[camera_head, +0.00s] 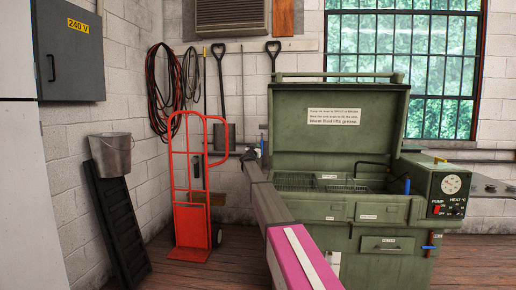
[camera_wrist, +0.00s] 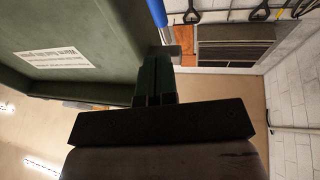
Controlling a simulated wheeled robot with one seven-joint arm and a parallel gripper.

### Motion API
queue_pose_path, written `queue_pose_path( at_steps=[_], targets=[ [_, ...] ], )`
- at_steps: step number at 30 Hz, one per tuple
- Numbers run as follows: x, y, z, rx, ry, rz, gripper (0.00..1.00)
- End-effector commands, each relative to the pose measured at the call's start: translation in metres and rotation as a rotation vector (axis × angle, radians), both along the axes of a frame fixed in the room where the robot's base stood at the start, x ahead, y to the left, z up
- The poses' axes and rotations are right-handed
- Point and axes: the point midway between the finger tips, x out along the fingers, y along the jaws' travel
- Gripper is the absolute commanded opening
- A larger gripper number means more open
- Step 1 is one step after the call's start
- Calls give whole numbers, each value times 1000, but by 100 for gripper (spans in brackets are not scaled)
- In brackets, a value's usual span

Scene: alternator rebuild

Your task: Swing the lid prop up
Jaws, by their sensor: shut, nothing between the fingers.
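The green parts washer (camera_head: 340,209) stands at the right with its lid (camera_head: 335,130) raised; a white label is on the lid's inner face. The lid also fills the upper left of the wrist view (camera_wrist: 100,75). A blue-ended piece, possibly the lid prop (camera_wrist: 157,12), shows just beyond my fingertips in the wrist view. A small blue bit, perhaps the same piece, shows by the lid's left edge in the head view. My gripper (camera_wrist: 155,60) is shut and empty beside the lid's left edge. My arm hides part of the washer's left side.
A control box (camera_head: 448,190) with a dial and a blue lever (camera_head: 407,186) are at the washer's right. A red hand truck (camera_head: 189,180) stands at the left, near a bucket (camera_head: 111,154) and a leaning black ramp (camera_head: 117,222). Floor between truck and washer is partly open.

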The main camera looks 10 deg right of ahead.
Motion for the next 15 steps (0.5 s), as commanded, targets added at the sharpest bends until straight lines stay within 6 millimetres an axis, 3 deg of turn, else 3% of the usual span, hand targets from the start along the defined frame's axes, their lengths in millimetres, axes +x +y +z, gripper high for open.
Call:
queue_pose_path(
  at_steps=[1, 6, 15],
  targets=[
    [-15, 7, 0, 0, 0, 2, 0],
    [-44, 22, 1, -1, 1, 2, 0],
    [-60, 34, 2, 0, 1, 1, 0]
  ],
)
